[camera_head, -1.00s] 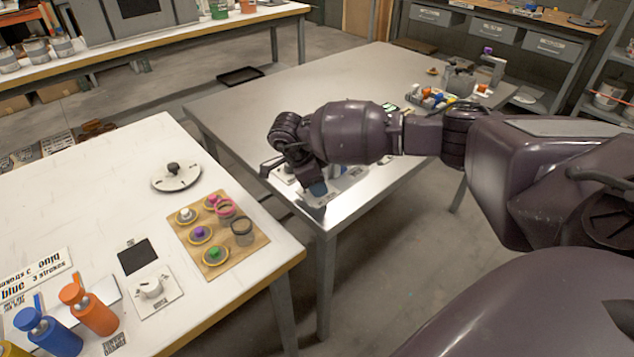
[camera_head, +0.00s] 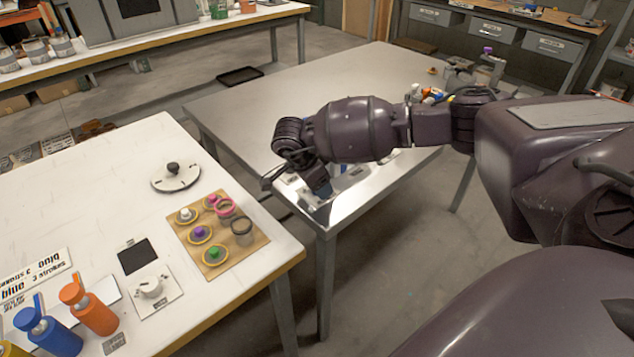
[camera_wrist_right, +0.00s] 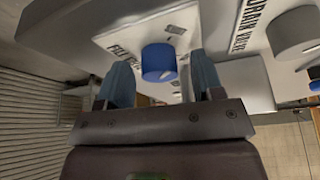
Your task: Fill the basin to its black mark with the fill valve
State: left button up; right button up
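The fill valve shows in the right wrist view as a blue round knob (camera_wrist_right: 158,63) on a white plate marked "FILL". My right gripper (camera_wrist_right: 161,78) is open, with one blue-grey finger to each side of the knob; I cannot tell whether either finger touches it. In the head view this gripper (camera_head: 319,192) is low over the near corner of the steel table, and my arm hides the valve. I cannot make out the basin or its black mark in either view. My left gripper is not in view.
A grey drain valve knob (camera_wrist_right: 294,33) is close to the right of the fill valve. The steel table (camera_head: 290,100) is clear at its far left.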

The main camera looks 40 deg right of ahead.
jog(key=shift+a+r, duration=0.2)
jog(key=shift+r, duration=0.35)
jog(key=p+v, duration=0.1)
jog(key=v, duration=0.8)
jog(key=shift+r, duration=0.3)
jog(key=shift+a, duration=0.15)
